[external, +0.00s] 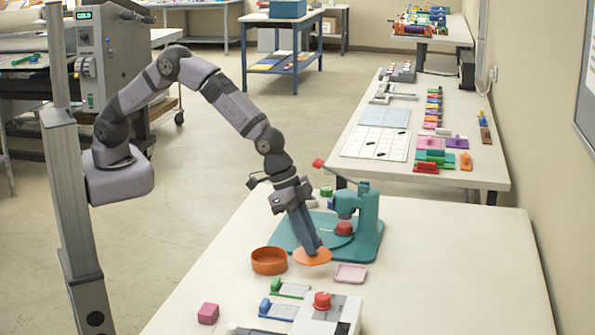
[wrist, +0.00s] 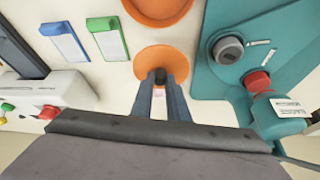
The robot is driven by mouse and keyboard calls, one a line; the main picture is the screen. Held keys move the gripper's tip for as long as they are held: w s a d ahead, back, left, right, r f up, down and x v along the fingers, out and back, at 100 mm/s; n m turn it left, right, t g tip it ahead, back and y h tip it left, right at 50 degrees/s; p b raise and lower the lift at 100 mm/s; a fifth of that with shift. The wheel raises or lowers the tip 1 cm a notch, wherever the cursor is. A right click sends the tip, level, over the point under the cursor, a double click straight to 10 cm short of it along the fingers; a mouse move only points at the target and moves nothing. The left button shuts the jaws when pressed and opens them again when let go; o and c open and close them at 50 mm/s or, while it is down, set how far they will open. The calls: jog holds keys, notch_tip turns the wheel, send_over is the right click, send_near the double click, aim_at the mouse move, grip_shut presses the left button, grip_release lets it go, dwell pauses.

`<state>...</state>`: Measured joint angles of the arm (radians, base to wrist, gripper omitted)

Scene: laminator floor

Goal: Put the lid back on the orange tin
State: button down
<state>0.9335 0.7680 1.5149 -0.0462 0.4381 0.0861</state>
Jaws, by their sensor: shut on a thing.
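The orange tin (external: 269,262) stands open on the white table, with its hollow inside showing. In the wrist view, part of the tin (wrist: 158,8) shows at the top edge. The orange lid (external: 313,258) is a flat disc to the right of the tin and apart from it. My gripper (external: 312,248) points down and is shut on the lid, which also shows in the wrist view (wrist: 150,58) with a dark knob between my fingertips (wrist: 160,77). I cannot tell whether the lid touches the table.
A teal press (external: 367,222) on a teal base stands behind the lid. A pink tray (external: 351,273) lies right of the lid. Green (external: 290,289) and blue (external: 278,311) clips, a white device (external: 330,313) with a red knob and a pink block (external: 207,313) are in front.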

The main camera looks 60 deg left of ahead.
notch_tip(320, 180, up, 5)
jog(key=shift+r+b, duration=0.1)
jog(key=shift+b, duration=0.5)
jog(key=shift+r+p, duration=0.4)
jog(key=shift+r, duration=0.1)
jog(key=s+a+r+p, duration=0.4)
jog(key=s+a+p, duration=0.1)
jog(key=s+p, duration=0.1)
jog(key=a+f, duration=0.1)
jog(key=s+f, duration=0.1)
jog(key=f, duration=0.1)
jog(key=a+f, duration=0.1)
jog(key=shift+s+a+f, duration=0.25)
jog(key=shift+s+a, duration=0.1)
jog(key=shift+f, duration=0.1)
jog(key=shift+f+b, duration=2.35)
jog(key=shift+f, duration=0.75)
